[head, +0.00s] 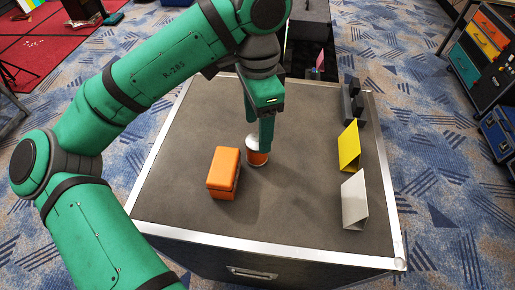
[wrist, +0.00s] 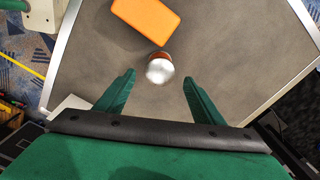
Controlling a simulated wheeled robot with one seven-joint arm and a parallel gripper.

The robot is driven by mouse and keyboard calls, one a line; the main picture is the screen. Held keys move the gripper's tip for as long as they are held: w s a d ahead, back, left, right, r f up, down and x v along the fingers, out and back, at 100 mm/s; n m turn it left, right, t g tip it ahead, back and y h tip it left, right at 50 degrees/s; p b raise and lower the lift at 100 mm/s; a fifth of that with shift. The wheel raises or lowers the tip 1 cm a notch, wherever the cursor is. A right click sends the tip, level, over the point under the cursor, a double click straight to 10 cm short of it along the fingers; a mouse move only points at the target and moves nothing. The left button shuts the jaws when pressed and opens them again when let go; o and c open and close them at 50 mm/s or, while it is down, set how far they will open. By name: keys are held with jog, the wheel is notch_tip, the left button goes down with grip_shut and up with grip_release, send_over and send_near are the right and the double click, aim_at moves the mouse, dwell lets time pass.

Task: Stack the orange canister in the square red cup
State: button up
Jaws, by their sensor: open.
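A small orange canister (head: 257,157) with a white top stands upright near the middle of the case top. In the wrist view its white top (wrist: 160,71) shows just beyond and between my fingertips. My gripper (head: 267,135) is open, pointing down at the canister, and partly hides it in the head view. In the wrist view my gripper (wrist: 159,80) has its fingers wide apart with nothing between them held. I cannot make out a square red cup with an open top in either view.
An orange box (head: 222,174) lies close left of the canister, also in the wrist view (wrist: 146,20). On the right stand a yellow folded card (head: 349,147), a pale grey one (head: 354,200) and dark blocks (head: 352,103). The case top's front (head: 290,220) is clear.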

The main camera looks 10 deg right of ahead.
jog(key=shift+f, duration=2.4)
jog(key=c, duration=1.2)
jog(key=shift+c, duration=0.2)
jog(key=shift+r, duration=0.15)
notch_tip(320, 180, up, 18)
